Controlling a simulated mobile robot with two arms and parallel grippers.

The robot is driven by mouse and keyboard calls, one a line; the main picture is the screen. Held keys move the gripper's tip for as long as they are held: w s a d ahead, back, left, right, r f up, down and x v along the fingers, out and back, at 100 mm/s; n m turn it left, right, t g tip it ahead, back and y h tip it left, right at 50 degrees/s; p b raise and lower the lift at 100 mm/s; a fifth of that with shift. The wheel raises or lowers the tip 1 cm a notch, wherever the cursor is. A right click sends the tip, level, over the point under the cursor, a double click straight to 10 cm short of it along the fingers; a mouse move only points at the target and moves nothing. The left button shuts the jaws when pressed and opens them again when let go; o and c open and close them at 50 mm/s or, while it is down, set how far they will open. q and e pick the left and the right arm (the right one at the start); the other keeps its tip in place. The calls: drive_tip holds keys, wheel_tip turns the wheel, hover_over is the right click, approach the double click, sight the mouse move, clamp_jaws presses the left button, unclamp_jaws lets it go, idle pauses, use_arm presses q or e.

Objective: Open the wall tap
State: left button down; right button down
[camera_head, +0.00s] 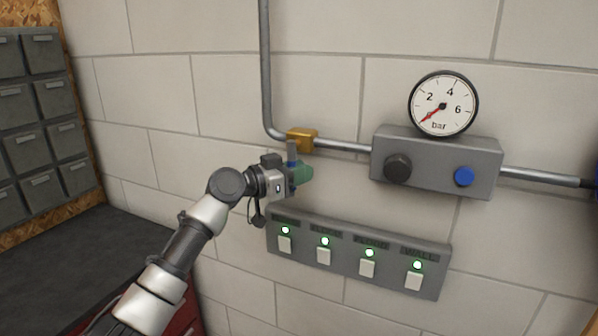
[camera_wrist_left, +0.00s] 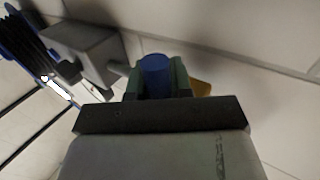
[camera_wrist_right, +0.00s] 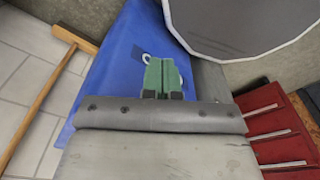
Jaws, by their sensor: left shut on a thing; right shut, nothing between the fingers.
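The wall tap has a brass body (camera_head: 302,139) on the grey pipe. Its lever (camera_head: 292,150) hangs down from the body, roughly crosswise to the horizontal pipe, and ends in a blue grip. My left gripper (camera_head: 298,174) is shut on the blue grip just below the brass body. In the left wrist view the blue grip (camera_wrist_left: 156,76) sits between the green fingers, with a bit of the brass body (camera_wrist_left: 201,88) behind it. My right gripper (camera_wrist_right: 161,77) is shut and empty in the right wrist view, away from the tap, and is not in the head view.
A grey box (camera_head: 436,168) with a black knob, a blue button and a pressure gauge (camera_head: 443,104) is on the pipe to the right. A switch panel (camera_head: 358,252) with green lamps is below. Grey drawers (camera_head: 40,110) and a dark worktop (camera_head: 60,255) are at left.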

use_arm(q)
drive_tip(key=n+t+b, duration=0.1)
drive_tip(key=n+b, duration=0.1)
drive_tip(key=d+n+h+b, duration=0.1)
drive_tip(key=b, duration=0.2)
drive_tip(key=s+d+r+n+t+b, duration=0.1)
drive_tip(key=n+b, duration=0.1)
drive_tip(key=shift+d+r+n+t+h, duration=0.1)
drive_tip(key=shift+d+n+t+h, duration=0.1)
drive_tip(key=shift+n+t+h, duration=0.15)
drive_tip(key=c, duration=1)
unclamp_jaws()
